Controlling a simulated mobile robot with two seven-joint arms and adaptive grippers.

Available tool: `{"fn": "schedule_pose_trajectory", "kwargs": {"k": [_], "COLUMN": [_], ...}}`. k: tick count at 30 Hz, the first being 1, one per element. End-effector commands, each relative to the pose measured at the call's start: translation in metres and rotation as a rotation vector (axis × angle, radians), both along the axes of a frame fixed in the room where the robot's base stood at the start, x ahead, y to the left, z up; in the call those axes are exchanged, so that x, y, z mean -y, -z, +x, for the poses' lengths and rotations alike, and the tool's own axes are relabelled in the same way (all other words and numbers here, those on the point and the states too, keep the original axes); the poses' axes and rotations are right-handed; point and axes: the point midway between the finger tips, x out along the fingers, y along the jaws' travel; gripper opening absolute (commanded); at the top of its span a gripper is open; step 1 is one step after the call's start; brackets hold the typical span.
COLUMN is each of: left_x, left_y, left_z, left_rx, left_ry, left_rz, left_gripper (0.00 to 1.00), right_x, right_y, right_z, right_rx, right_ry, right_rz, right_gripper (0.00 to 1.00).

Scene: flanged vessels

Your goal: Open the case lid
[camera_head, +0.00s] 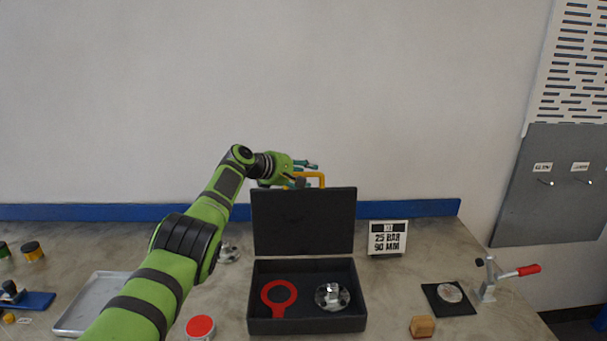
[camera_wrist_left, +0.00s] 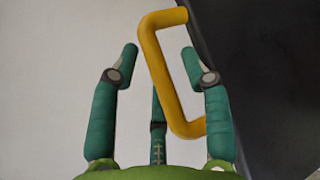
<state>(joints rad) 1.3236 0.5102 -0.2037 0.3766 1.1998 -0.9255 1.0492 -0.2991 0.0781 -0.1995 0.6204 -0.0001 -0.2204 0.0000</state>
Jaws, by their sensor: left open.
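The dark case (camera_head: 306,325) stands on the bench with its lid (camera_head: 304,222) raised about upright at the back. A yellow handle (camera_head: 312,178) is on the lid's top edge. A red ring-shaped tool (camera_head: 279,297) and a shiny metal flange part (camera_head: 332,296) lie in the case. My left gripper (camera_head: 302,173) is at the handle. In the left wrist view, the open green fingers (camera_wrist_left: 165,62) are on either side of the yellow handle (camera_wrist_left: 165,75), with the dark lid (camera_wrist_left: 265,70) at the right. Contact with the handle is unclear. My right gripper is not in view.
A sign (camera_head: 387,238) stands right of the lid. A black pad with a disc (camera_head: 449,294), a red-handled clamp (camera_head: 505,278) and a wooden block (camera_head: 422,326) are at right. A metal tray (camera_head: 90,302) and a red-topped tin (camera_head: 200,327) are at left.

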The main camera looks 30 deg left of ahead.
Motion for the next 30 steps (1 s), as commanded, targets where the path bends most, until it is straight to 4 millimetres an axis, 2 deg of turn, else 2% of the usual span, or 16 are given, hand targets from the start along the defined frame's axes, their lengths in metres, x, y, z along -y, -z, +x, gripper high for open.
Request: {"fn": "schedule_pose_trajectory", "kwargs": {"k": [10, 17, 23, 30], "left_x": [-0.001, -0.006, -0.012, -0.022], "left_y": [0.0, -0.006, -0.014, -0.029], "left_z": [-0.002, -0.013, -0.03, -0.062], "left_rx": [-0.001, 0.002, 0.001, -0.001], "left_ry": [0.001, 0.001, -0.002, 0.0], "left_rz": [-0.001, -0.003, 0.0, 0.003], "left_gripper": [0.49, 0.49, 0.49, 0.49], "right_x": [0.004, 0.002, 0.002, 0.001], "right_y": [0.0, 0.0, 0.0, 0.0], "right_z": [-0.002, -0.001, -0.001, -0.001], "right_rx": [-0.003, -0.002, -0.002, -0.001], "right_ry": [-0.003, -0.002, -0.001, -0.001], "right_rz": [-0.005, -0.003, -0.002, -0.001], "right_gripper": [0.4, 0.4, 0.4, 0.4]}}
